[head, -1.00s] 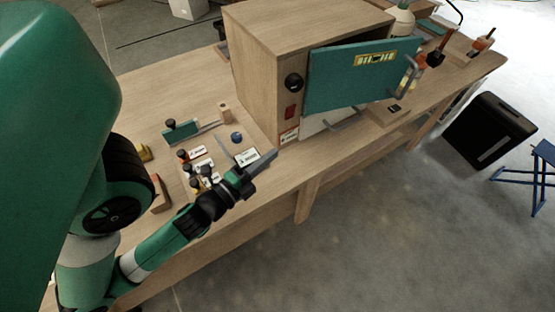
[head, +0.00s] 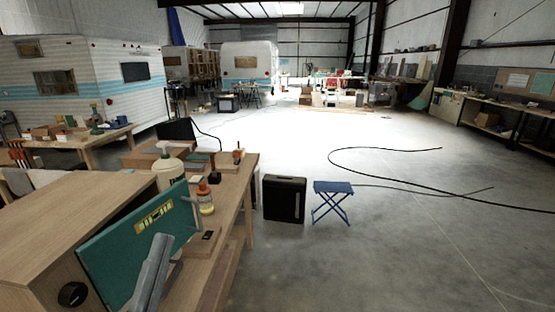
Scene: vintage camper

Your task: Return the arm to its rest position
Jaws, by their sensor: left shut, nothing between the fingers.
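My left gripper (head: 153,270) shows at the bottom left of the head view as grey fingers pointing up, shut and empty. It appears in front of the teal door (head: 110,262) of a wooden cabinet (head: 50,225). I cannot tell how far it is from the door. The door stands partly open, with a yellow level vial and a grey handle on it. The rest of my left arm is out of the picture. My right gripper is not in view.
The workbench (head: 226,205) holds a white pump bottle (head: 168,168) and an orange-capped bottle (head: 205,200) beside the door. A black bin (head: 284,198) and a blue folding stool (head: 331,200) stand on the floor. A black cable (head: 345,172) lies on open floor at the right.

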